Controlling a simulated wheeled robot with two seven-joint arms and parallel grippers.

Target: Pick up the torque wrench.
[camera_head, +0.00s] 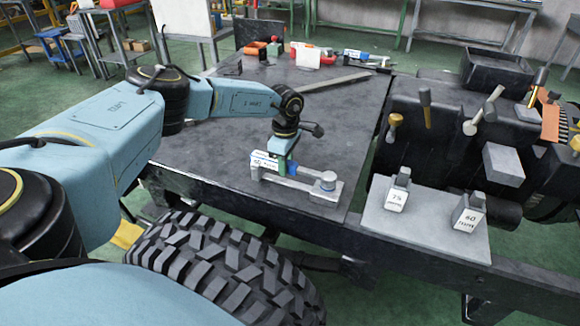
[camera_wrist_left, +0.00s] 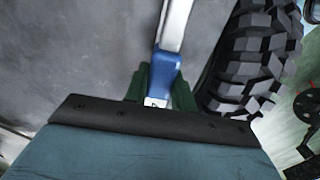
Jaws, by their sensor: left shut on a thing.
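The torque wrench has a blue grip (camera_wrist_left: 164,74) and a silver shaft (camera_wrist_left: 177,22) in the left wrist view. My right gripper is not in view.
A long flat bar (camera_head: 333,82) and several small tools lie farther back. A big black tyre (camera_head: 220,270) stands in front. A grey plate (camera_head: 425,234) with two labelled blocks is at the right, before dark machinery.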

